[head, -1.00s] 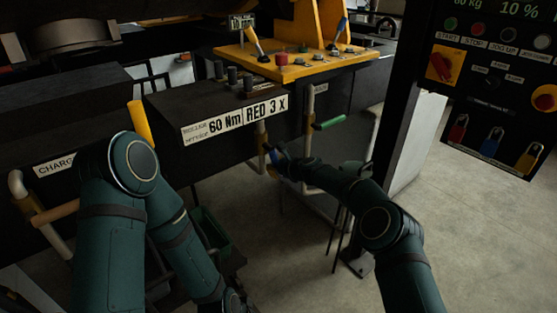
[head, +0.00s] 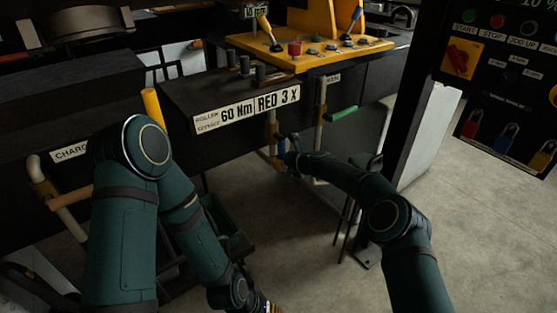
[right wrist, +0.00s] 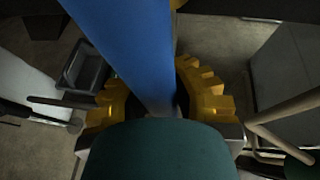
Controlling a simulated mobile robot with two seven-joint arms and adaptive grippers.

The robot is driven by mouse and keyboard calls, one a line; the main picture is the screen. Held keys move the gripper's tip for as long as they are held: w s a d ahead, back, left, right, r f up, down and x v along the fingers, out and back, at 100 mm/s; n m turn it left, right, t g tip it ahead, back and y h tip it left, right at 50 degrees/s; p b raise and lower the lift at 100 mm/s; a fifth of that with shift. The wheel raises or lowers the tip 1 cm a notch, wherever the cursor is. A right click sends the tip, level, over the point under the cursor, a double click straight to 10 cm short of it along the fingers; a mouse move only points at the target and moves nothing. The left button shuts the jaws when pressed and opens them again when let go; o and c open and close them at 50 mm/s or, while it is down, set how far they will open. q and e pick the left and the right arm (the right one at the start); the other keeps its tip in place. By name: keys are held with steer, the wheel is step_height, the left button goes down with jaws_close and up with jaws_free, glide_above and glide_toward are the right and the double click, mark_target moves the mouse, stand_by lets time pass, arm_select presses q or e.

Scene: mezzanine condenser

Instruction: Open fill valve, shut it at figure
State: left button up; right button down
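A blue valve handle (head: 282,146) is by a pipe with a yellow-brown fitting (head: 273,140), under the "60 Nm RED 3 X" sign. My right gripper (head: 289,150) is at this handle. In the right wrist view the blue handle (right wrist: 145,55) runs between the yellow fingers of my right gripper (right wrist: 158,95), which close in on both its sides; the contact itself is partly hidden. No label names this valve legibly. The readout panel (head: 505,75) is at the upper right, its figures mostly cut off by the top edge. My left gripper (head: 268,308) barely shows at the bottom edge.
A green handle (head: 341,112) sits on the pipe to the right. A yellow handle (head: 152,106) and a tan handle (head: 70,197) by the "CHARGE" label (head: 70,152) are at the left. Floor is clear at the lower right.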

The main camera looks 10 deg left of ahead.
steer(key=c, duration=0.7)
jaws_free()
steer(key=shift+s+d+f, duration=0.1)
steer(key=shift+d+f, duration=0.05)
steer(key=shift+d, duration=0.3)
steer(key=shift+c, duration=0.2)
steer(key=shift+a, duration=0.2)
steer(key=v, duration=1.2)
